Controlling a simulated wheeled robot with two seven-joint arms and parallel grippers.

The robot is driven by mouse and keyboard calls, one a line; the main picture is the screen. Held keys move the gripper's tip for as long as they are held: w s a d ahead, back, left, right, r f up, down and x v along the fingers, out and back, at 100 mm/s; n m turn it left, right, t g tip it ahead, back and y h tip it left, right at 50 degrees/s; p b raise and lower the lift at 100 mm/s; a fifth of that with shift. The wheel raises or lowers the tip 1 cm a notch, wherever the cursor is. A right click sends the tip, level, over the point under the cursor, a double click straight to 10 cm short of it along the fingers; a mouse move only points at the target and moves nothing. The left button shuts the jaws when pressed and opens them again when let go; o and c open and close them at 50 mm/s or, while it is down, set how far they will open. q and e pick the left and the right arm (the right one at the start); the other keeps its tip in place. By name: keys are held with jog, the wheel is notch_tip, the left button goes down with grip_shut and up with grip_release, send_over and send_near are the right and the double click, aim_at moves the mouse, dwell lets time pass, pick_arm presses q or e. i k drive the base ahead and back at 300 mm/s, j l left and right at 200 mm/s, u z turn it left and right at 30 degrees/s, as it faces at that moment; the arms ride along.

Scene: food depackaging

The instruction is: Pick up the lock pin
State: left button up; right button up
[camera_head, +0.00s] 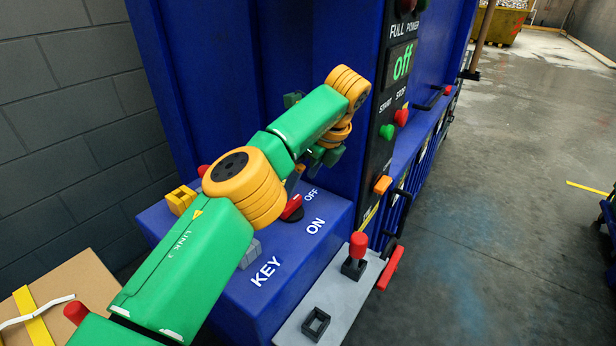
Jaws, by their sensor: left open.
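A pin with a red grip (358,245) stands upright in a black square holder on a grey plate (338,294) at the front edge of the blue machine. It looks like the lock pin. An empty black square socket (316,325) sits nearer on the same plate. My left arm reaches in over the blue control box. My left gripper (324,158) is at its end, above the back of the box, up and left of the pin and apart from it. Its fingers are partly hidden by the wrist. My right gripper is not in view.
The blue box (300,272) carries a red switch (292,207) by the KEY, ON and OFF lettering, and yellow blocks (181,199). A control panel (390,110) reading "off" stands behind. A red handle (391,268) sticks out beside the plate. Open floor lies right.

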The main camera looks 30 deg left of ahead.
aim_at(359, 241)
jog(key=k, duration=1)
